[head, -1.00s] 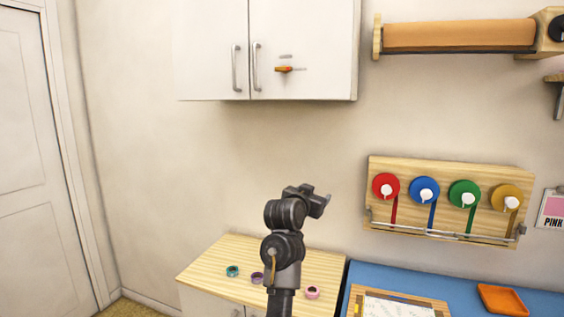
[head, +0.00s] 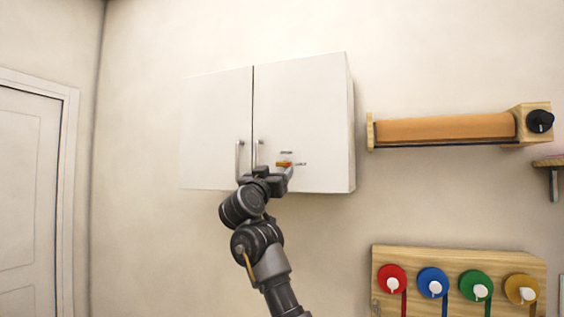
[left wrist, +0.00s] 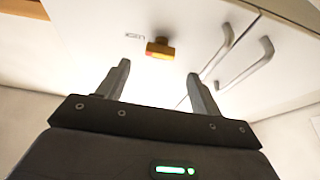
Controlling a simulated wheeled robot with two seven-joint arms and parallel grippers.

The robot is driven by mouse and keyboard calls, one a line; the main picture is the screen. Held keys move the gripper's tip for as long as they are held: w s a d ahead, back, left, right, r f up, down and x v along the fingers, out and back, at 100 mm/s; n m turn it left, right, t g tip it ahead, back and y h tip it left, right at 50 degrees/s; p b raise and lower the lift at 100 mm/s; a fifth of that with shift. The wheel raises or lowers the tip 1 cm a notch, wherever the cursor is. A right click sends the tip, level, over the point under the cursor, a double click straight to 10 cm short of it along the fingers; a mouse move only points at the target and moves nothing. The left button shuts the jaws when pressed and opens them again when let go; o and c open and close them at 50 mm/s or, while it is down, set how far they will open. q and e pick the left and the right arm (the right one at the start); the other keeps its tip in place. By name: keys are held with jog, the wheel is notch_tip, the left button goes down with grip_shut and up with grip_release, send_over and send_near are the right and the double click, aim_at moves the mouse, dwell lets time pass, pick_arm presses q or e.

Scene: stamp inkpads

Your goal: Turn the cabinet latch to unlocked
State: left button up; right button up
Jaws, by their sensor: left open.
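The white wall cabinet (head: 310,110) has two doors and two vertical bar handles. Its small orange-yellow latch (head: 284,164) is on the right door near the bottom, with small dark markings around it. My left gripper (head: 277,174) is raised just below the latch, covering the lower part of the door near the handle. In the left wrist view the gripper (left wrist: 158,85) is open and empty, and the latch (left wrist: 160,48) shows beyond and between its two fingertips, apart from them. The exact gap is hard to judge. My right gripper is out of view.
The two handles (left wrist: 250,68) stand out close beside the gripper. An orange paper roll (head: 445,128) on a wall holder is to the right. A wooden board (head: 450,260) with coloured reels hangs lower right. The wall left of the cabinet is bare.

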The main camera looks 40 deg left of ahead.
aim_at(283, 164)
pick_arm(q)
jog(key=p+x, duration=0.2)
jog(key=x, duration=0.4)
jog(key=shift+s+r, duration=0.1)
jog(key=shift+r, duration=0.05)
jog(key=shift+w+a+r+p, duration=0.1)
jog(key=shift+w+a+p, duration=0.05)
jog(key=shift+w+p, duration=0.25)
jog(key=c, duration=1)
